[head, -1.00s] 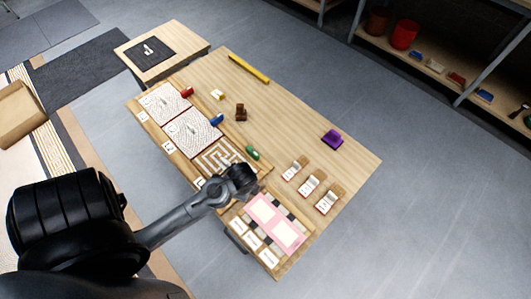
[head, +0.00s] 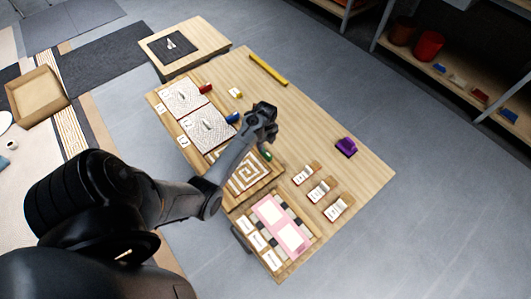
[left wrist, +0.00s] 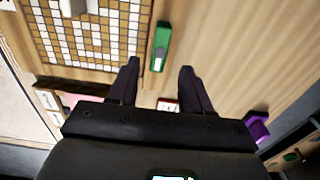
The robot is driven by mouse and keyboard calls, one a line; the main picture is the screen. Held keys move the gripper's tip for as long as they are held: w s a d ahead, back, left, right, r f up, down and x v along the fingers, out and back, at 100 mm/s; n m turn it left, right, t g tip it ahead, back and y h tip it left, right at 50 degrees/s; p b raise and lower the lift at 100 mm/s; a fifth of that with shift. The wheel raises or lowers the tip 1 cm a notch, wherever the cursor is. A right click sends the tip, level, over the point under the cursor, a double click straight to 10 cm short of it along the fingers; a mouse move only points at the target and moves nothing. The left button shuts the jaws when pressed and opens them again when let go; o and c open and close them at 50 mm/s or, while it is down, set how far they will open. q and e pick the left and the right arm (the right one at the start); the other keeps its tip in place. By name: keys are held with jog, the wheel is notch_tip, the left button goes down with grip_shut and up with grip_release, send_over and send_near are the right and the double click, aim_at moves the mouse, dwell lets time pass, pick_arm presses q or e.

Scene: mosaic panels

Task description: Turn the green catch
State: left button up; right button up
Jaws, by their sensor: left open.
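The green catch (head: 265,155) lies along the right edge of the lowest of the mosaic panels (head: 248,171), and it is partly covered by my left arm in the head view. In the left wrist view the green catch (left wrist: 161,45) is a green bar with a pale patch, beside the tiled panel (left wrist: 95,67). My left gripper (head: 262,113) is open and hangs over the table. In the left wrist view its fingertips (left wrist: 159,67) lie on either side of the catch's near end; I cannot tell the height gap. My right gripper is not in view.
A blue catch (head: 232,118) and red catch (head: 205,88) sit by the upper panels. A pink board (head: 279,225) is at the front.

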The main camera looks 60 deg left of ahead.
aim_at(265, 151)
pick_arm(q)
notch_tip(265, 151, down, 8)
jog(key=b, duration=0.2)
jog(key=shift+b, duration=0.4)
jog(key=shift+r, duration=0.1)
grip_shut()
